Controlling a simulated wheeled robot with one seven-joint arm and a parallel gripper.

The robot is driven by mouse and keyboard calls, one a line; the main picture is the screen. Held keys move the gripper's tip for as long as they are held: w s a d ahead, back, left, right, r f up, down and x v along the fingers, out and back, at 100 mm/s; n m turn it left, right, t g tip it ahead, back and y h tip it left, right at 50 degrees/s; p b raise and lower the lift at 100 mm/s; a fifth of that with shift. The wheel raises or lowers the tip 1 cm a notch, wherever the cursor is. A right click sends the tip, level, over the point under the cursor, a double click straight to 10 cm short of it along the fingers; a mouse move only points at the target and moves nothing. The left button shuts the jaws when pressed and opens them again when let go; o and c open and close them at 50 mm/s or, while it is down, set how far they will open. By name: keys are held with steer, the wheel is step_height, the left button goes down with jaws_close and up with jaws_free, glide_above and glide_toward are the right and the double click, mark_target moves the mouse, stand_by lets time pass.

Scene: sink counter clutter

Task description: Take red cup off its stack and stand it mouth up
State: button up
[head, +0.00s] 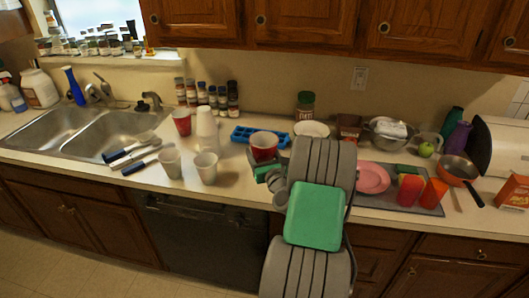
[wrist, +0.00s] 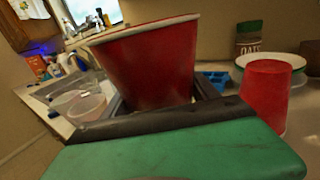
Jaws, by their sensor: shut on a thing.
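A red cup (head: 264,153) with a white rim is between the fingers of my gripper (head: 266,173), mouth up. The wrist view also shows this cup (wrist: 150,65), large and close, its rim slightly tilted in the picture. My gripper is shut on its lower part, which the fingers and green palm partly hide. I cannot tell whether its base touches the counter. In the wrist view, another red cup (wrist: 268,97) stands mouth down to the right, apart from the held one. My arm hides that spot in the head view.
Another red cup (head: 182,122) stands near a stack of white cups (head: 206,130) on the left. Two pale cups (head: 206,168) stand near the counter's front edge. A blue tray (head: 247,132) lies behind my gripper. A plate (head: 311,129) and an oats jar (head: 305,104) are behind my arm.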

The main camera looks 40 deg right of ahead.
steer(key=f+b, duration=0.1)
steer(key=f, duration=0.1)
steer(key=f+b, duration=0.2)
steer(key=f, duration=0.1)
steer(key=w+f+b, duration=0.1)
steer(key=f+b, duration=0.1)
steer(key=f, duration=0.1)
steer(key=shift+d+f, duration=0.15)
steer(key=shift+d, duration=0.05)
steer(key=shift+f+b, duration=0.5)
steer(key=shift+f, duration=0.05)
steer(key=shift+f+b, duration=0.3)
steer(key=shift+f, duration=0.2)
steer(key=o, duration=1.4)
steer(key=b+v, duration=0.2)
steer(key=v, duration=0.5)
steer(key=shift+d+f, duration=0.1)
steer(key=shift+s+a, duration=0.25)
steer(key=shift+s, duration=0.1)
